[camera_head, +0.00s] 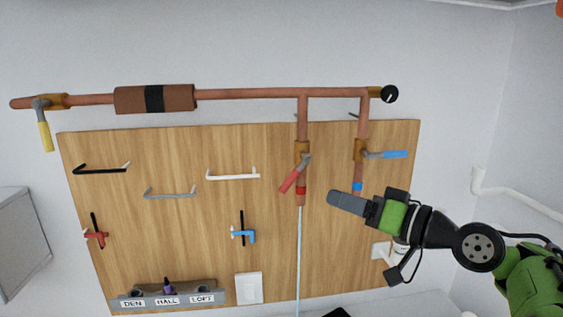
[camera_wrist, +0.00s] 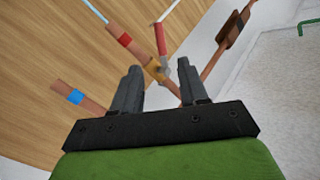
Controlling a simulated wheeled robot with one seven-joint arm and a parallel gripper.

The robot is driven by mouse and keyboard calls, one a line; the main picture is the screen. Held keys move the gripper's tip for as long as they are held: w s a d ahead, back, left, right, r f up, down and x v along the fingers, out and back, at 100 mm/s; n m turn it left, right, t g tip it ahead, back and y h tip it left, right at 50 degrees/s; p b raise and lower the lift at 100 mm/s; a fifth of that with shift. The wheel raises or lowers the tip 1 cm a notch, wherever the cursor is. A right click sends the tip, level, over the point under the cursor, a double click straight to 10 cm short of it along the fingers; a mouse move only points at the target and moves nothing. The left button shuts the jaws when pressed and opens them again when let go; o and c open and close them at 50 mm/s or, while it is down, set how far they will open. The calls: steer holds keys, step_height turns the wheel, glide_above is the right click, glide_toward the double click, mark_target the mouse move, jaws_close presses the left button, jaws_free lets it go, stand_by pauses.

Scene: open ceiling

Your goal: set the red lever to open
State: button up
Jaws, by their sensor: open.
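The red lever (camera_head: 289,181) sits on a brass valve (camera_head: 302,149) on the middle vertical copper pipe. Its handle slants down and to the left from a grey pivot, at an angle to the pipe. A red band (camera_head: 300,190) marks the pipe below the valve, and a thin pale-blue line (camera_head: 299,255) runs straight down from the pipe's end. My gripper (camera_head: 333,198) is right of and slightly below the lever, apart from it. In the wrist view the open, empty fingers (camera_wrist: 158,68) point towards the valve, with the red lever (camera_wrist: 161,39) beyond them.
A blue lever (camera_head: 390,154) lies level on the right pipe, close above my gripper. A yellow lever (camera_head: 44,137) hangs at the far left. The wooden board (camera_head: 150,225) carries hooks, two small hung tools, a white switch plate (camera_head: 248,288) and a labelled grey holder (camera_head: 168,298).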

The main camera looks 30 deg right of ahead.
mark_target(292, 183)
steer(key=p+x, duration=0.2)
steer(key=x, duration=1.3)
steer(key=shift+w, duration=0.4)
jaws_close()
